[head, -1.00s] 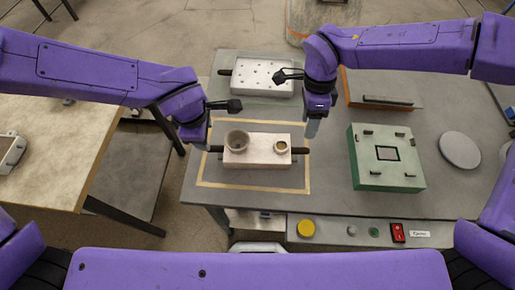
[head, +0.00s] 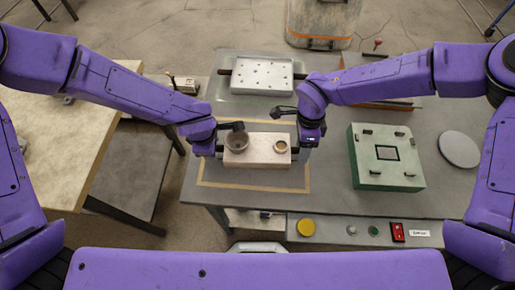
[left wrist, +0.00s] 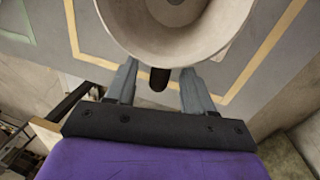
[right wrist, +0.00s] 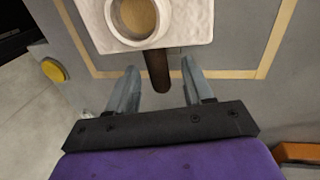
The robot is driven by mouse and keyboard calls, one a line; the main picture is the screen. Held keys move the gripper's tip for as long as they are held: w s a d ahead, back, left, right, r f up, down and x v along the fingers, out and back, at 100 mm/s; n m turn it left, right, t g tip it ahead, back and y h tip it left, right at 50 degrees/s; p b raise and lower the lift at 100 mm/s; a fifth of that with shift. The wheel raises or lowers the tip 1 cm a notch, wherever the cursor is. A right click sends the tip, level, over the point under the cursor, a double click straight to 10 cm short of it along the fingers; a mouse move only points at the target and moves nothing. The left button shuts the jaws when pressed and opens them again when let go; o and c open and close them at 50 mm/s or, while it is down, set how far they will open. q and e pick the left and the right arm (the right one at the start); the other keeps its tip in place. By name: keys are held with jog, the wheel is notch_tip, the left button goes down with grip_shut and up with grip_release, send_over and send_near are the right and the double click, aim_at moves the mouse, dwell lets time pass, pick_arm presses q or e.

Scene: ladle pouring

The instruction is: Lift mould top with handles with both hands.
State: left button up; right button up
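The mould top (head: 257,151) is a pale block with a wide cup on its left and a small ring opening on its right. It lies inside the tan outline on the grey table. My left gripper (left wrist: 157,84) is open, its fingers on either side of the dark left handle (left wrist: 160,78), apart from it. My right gripper (right wrist: 160,82) is open, its fingers either side of the dark right handle (right wrist: 158,70), with gaps on both sides. The mould top also shows in the right wrist view (right wrist: 190,22). In the head view both handles are largely hidden by my grippers.
A white perforated tray-like block (head: 262,75) lies behind the mould top. A green box (head: 386,157) with small handles and a round grey disc (head: 459,149) are at the right. A yellow button (head: 306,228) and red switch (head: 398,232) sit on the front edge.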

pick_arm(q)
grip_shut()
pick_arm(e)
grip_shut()
jog(key=shift+r, duration=0.1)
dwell(0.8)
